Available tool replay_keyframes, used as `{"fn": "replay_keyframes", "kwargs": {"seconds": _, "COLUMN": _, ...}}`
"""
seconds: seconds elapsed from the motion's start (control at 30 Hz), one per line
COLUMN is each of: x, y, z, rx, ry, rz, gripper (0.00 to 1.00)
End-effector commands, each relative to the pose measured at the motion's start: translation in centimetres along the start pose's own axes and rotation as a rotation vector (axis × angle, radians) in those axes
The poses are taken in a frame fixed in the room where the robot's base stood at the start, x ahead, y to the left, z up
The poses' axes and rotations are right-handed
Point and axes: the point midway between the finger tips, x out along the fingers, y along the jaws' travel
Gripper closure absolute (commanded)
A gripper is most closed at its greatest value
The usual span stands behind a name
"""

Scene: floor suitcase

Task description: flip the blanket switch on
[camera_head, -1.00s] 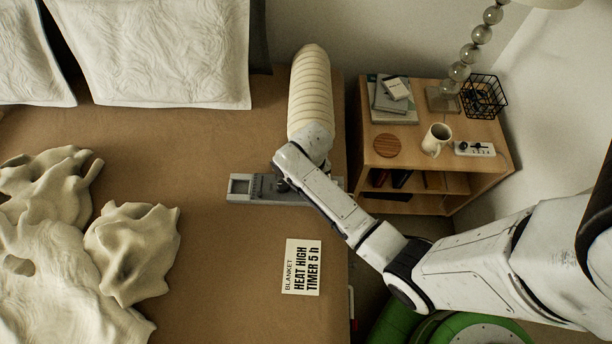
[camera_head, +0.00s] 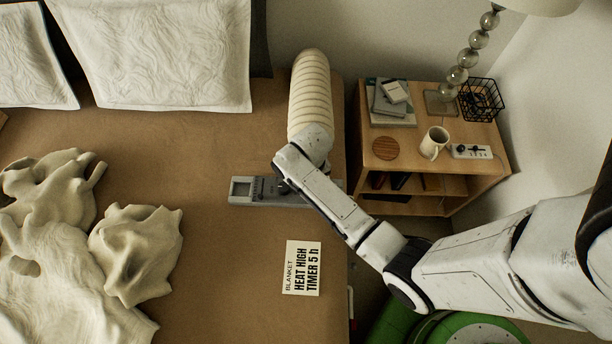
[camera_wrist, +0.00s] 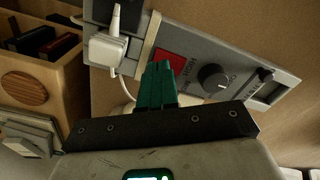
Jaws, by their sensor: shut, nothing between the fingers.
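The grey blanket control panel (camera_head: 240,191) lies on the bed near its right edge, partly hidden under my arm. In the wrist view the panel (camera_wrist: 195,45) shows a red rocker switch (camera_wrist: 171,65), a black round knob (camera_wrist: 213,78) and a black slider (camera_wrist: 264,76). A white plug (camera_wrist: 107,47) sits at its left end. My gripper (camera_wrist: 158,72) has green fingers, shut and empty. Their tips overlap the lower left of the red switch in the picture; whether they touch it I cannot tell. The head view hides the fingers.
A card (camera_head: 302,267) on the bed reads "BLANKET HEAT HIGH TIMER 5 h". A rumpled cream blanket (camera_head: 135,255) lies left. A wooden nightstand (camera_head: 465,185) at right holds a mug (camera_head: 434,142), books (camera_head: 391,103), a coaster (camera_head: 385,148) and a power strip (camera_head: 471,152).

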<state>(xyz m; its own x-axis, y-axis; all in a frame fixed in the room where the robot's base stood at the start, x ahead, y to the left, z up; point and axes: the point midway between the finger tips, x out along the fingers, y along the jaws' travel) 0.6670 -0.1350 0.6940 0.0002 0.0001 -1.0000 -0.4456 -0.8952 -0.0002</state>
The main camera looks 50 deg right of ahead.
Motion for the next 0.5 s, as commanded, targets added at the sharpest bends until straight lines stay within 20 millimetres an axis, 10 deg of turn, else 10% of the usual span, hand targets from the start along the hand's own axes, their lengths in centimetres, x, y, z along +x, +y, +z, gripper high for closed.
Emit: {"fn": "replay_keyframes", "kwargs": {"seconds": 0.5, "x": -3.9, "y": 0.0, "z": 0.0, "rx": 0.000, "ry": 0.000, "rz": 0.000, "gripper": 1.00}}
